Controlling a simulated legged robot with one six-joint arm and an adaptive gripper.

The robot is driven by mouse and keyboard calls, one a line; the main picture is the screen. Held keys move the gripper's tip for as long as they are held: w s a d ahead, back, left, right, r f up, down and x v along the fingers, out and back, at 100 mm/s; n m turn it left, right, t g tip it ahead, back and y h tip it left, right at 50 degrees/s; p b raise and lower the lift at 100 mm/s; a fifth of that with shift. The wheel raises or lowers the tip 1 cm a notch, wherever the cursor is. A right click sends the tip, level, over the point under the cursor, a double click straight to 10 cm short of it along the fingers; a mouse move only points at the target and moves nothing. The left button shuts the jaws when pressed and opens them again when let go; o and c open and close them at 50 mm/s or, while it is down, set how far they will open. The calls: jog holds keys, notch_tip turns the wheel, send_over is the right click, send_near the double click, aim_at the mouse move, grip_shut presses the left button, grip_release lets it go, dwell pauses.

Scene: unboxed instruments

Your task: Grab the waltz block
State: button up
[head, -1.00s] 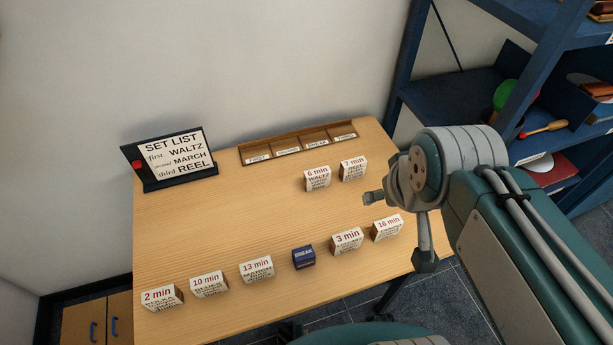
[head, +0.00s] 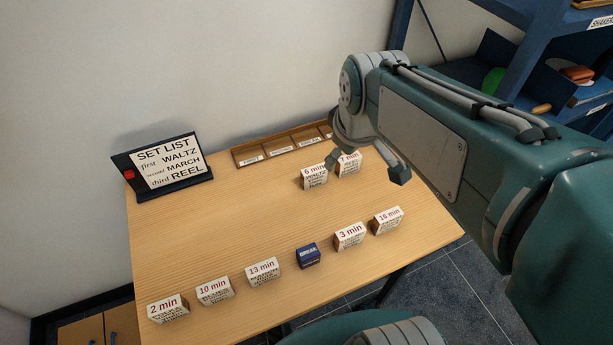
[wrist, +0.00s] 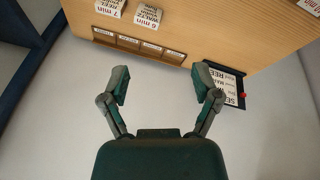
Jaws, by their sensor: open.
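The waltz block (head: 314,178) is white, marked "6 min" in red, and stands on the wooden table (head: 200,240) toward the back right. It also shows in the wrist view (wrist: 147,16), upside down near the top edge. My gripper (head: 365,169) is above the table's back right, close to the waltz block and the reel block. In the wrist view my gripper (wrist: 163,88) is open, with nothing between its fingers. The reel block (head: 348,164), marked "7 min", stands just right of the waltz block and is partly hidden by my gripper.
A wooden tray (head: 236,158) with labelled slots lies at the table's back edge. The set list sign (head: 168,166) stands at the left. A front row holds several white blocks and a blue break block (head: 308,256). Blue shelves (head: 490,50) stand at the right.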

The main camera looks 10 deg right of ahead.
jog(key=w+f+n+g, duration=0.2)
jog(key=w+f+n, duration=0.55)
jog(key=w, duration=0.35)
jog(key=n+g, duration=0.2)
jog(key=n, duration=0.4)
send_over(314, 169)
jog(key=f, duration=1)
jog(key=shift+s+f, duration=0.25)
jog(key=shift+f, duration=0.05)
jog(key=shift+w+f+n, duration=0.1)
jog(key=shift+f+n, duration=0.15)
jog(key=f, duration=1)
jog(key=shift+w+f, duration=0.2)
jog(key=shift+f, duration=0.15)
grip_shut()
